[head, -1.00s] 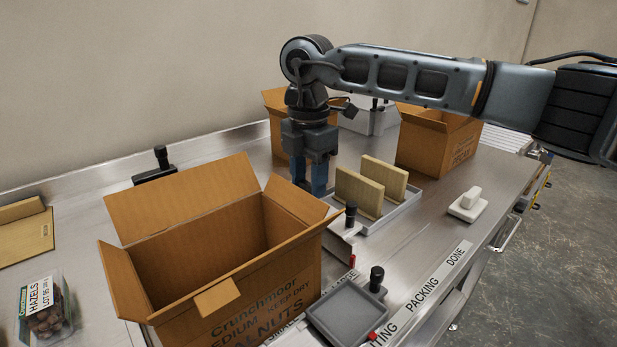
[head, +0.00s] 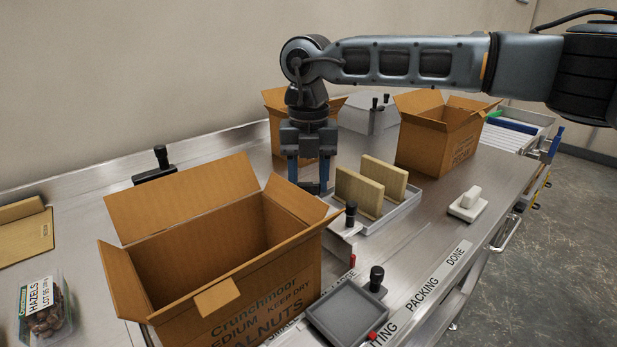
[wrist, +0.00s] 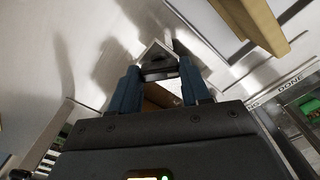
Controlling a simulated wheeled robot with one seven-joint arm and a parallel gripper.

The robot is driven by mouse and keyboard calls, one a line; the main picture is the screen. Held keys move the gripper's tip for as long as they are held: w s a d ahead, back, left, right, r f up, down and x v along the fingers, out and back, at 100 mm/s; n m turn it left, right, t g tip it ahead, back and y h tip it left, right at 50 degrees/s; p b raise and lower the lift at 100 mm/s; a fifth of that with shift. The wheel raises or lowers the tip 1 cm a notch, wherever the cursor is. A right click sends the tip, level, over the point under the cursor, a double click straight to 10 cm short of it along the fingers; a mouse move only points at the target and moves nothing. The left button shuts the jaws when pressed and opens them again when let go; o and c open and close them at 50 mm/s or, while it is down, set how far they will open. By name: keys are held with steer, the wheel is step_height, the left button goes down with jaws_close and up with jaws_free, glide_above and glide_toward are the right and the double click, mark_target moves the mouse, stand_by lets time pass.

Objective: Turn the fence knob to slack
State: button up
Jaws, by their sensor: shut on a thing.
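My gripper (head: 309,185) points straight down at the bench behind the open front carton. In the wrist view its two blue fingers (wrist: 160,78) are shut on a small dark piece, the fence knob (wrist: 160,73), above a pale metal plate (wrist: 153,52). The fingers hide most of the knob, so I cannot read its setting. In the head view only a dark bit shows between the fingertips, low over the bench.
A tray (head: 400,213) with two upright tan blocks (head: 358,192) stands just right of my gripper. An open carton (head: 225,290) fills the front, with two more cartons behind. Other black knobs stand at the tray corner (head: 350,213), front right (head: 376,278) and back left (head: 161,157).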

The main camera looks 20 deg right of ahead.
mark_target(308, 183)
steer(key=n, duration=0.4)
steer(key=shift+n, duration=2)
steer(key=o, duration=1.1)
steer(key=shift+c, duration=0.2)
steer(key=shift+r, duration=0.15)
step_height(308, 183, up, 8)
steer(key=shift+f, duration=0.2)
